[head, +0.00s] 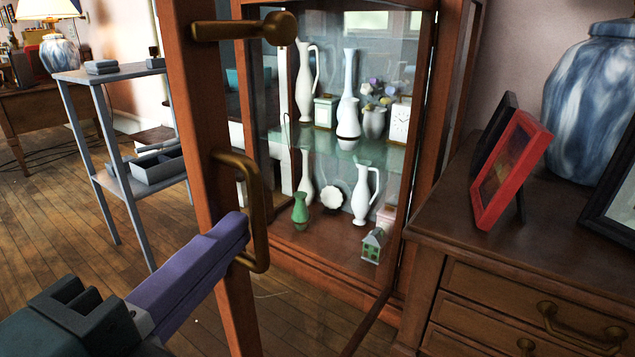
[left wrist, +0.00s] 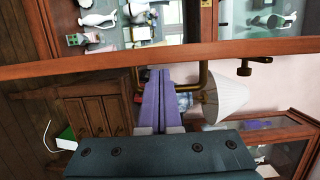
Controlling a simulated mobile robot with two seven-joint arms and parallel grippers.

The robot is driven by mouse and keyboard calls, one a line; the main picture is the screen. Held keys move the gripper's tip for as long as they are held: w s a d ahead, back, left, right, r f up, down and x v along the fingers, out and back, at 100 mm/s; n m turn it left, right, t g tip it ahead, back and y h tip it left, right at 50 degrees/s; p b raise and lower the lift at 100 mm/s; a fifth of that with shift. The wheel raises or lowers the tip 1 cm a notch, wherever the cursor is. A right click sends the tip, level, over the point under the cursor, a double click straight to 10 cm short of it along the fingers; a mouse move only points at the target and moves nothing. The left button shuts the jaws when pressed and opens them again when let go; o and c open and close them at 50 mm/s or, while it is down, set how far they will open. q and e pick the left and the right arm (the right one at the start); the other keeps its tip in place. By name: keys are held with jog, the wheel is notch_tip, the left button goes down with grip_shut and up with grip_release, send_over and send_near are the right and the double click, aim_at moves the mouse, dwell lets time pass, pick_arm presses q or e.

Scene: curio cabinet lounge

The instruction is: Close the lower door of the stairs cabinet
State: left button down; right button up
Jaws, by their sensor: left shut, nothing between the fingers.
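A wooden-framed glass cabinet door (head: 215,130) stands open in the head view, its edge post towards me. It carries a brass loop handle (head: 262,205) and a brass latch (head: 245,28) above. The open cabinet (head: 440,150) behind holds white vases and small ornaments on glass shelves. My left gripper (head: 243,226) is shut and empty, its purple fingertips right at the handle; I cannot tell whether they touch it. In the left wrist view the shut fingers (left wrist: 161,75) lie in front of the door frame (left wrist: 100,66), beside the handle (left wrist: 204,78). My right gripper is not in view.
A brown chest of drawers (head: 480,270) stands close on the right, with a red picture frame (head: 512,170) and a blue-white lamp base (head: 590,105) on it. A grey shelf stand (head: 120,75) is at left. Wooden floor (head: 50,215) is free at left.

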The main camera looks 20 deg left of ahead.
pick_arm(q)
jog(key=shift+w+d+p, duration=0.2)
jog(key=shift+w+p, duration=0.15)
jog(key=shift+w, duration=1.45)
